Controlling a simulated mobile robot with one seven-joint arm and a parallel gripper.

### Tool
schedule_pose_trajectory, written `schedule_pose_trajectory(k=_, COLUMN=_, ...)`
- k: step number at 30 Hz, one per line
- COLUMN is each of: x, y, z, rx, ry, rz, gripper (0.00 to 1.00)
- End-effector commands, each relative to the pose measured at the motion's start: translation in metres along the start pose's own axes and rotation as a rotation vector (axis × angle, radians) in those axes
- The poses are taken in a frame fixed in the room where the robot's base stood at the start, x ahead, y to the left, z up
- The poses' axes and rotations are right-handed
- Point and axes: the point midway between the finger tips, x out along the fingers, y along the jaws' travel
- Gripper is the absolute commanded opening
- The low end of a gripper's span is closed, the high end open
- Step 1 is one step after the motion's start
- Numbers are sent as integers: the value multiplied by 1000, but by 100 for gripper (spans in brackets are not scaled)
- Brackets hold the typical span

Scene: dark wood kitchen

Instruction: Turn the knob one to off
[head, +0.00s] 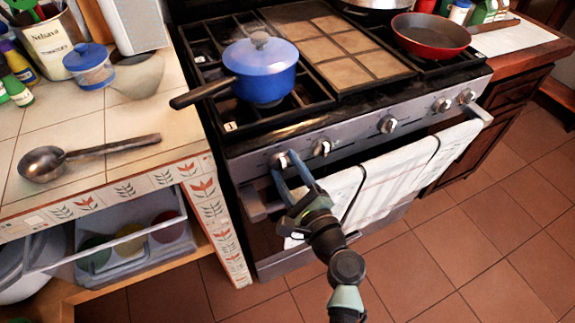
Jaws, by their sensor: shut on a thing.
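The stove (300,141) has a front panel with a row of several round silver knobs. My gripper (282,162) is at the leftmost knob (280,160), with its blue fingers on either side of it, shut on it. The fingers partly hide this knob, so its exact angle is unclear. The second knob (322,147) is just to the right, clear of the fingers. A third knob (388,124) sits mid-panel, and two more are at the right end.
A blue pot (262,75) stands on the left burners, its handle pointing left. A red pan (430,35) is at the right. Towels (395,180) hang on the oven handle below the knobs. A ladle (85,155) lies on the tiled counter (70,193). The floor ahead is clear.

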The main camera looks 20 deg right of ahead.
Motion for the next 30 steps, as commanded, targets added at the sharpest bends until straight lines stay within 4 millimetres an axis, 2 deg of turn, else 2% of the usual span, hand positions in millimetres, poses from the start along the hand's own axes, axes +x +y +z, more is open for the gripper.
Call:
schedule_pose_trajectory(k=7, x=-1, y=1, z=-1, rx=62, ry=3, rz=2, gripper=1)
schedule_pose_trajectory(k=21, x=-1, y=2, z=-1, rx=75, ry=2, rz=2, gripper=1)
schedule_pose_trajectory(k=22, x=-1, y=2, z=-1, rx=75, ry=2, rz=2, gripper=62)
schedule_pose_trajectory(k=26, x=0, y=1, z=-1, rx=73, ry=1, rz=2, gripper=85)
schedule_pose_trajectory(k=30, x=0, y=1, z=0, rx=72, ry=1, rz=1, gripper=87)
